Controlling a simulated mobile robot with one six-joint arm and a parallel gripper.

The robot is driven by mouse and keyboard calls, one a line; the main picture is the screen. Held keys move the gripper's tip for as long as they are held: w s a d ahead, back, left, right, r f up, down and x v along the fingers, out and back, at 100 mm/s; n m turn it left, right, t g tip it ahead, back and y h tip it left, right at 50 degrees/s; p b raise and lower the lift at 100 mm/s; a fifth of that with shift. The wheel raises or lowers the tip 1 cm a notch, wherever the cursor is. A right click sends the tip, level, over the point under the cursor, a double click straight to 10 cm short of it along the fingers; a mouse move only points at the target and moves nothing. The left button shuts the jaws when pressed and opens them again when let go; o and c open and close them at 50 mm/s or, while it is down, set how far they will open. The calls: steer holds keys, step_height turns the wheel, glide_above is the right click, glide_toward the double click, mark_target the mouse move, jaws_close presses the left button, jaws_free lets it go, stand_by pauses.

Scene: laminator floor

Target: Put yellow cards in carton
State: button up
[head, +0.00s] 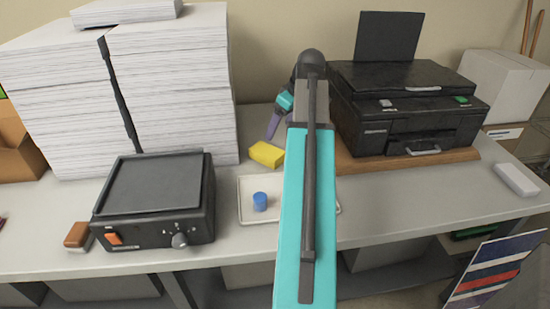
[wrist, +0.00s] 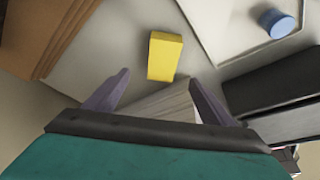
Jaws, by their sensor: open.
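The yellow cards (head: 267,154) form a small block lying on the grey table, just behind a white tray. In the wrist view the yellow cards (wrist: 165,56) lie ahead of and between my fingers, apart from them. My gripper (wrist: 158,90) is open and empty. In the head view one purple finger of my gripper (head: 272,128) shows behind the yellow cards, and my arm hides the rest. An open brown carton (head: 18,150) stands at the far left edge, partly cut off; I cannot tell whether it is the task's carton.
The white tray (head: 247,213) holds a blue cylinder (head: 260,201). A black laminator-like machine (head: 153,200) stands left of it, with tall paper stacks (head: 180,90) behind. A black printer (head: 410,105) stands on a brown board at right. The table's front right is mostly clear.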

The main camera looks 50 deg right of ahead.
steer(key=shift+w+a, duration=0.1)
steer(key=shift+a, duration=0.05)
steer(key=p, duration=0.2)
glide_toward(267, 151)
steer(key=shift+d+x, duration=0.2)
steer(key=shift+x, duration=1.05)
steer(key=shift+d+x, duration=0.15)
steer(key=shift+x, duration=1.1)
steer(key=shift+w+f, duration=0.1)
steer(key=shift+w, duration=0.05)
steer(key=shift+a+p+x, duration=0.2)
steer(key=shift+p+x, duration=0.3)
steer(key=shift+x, duration=1.95)
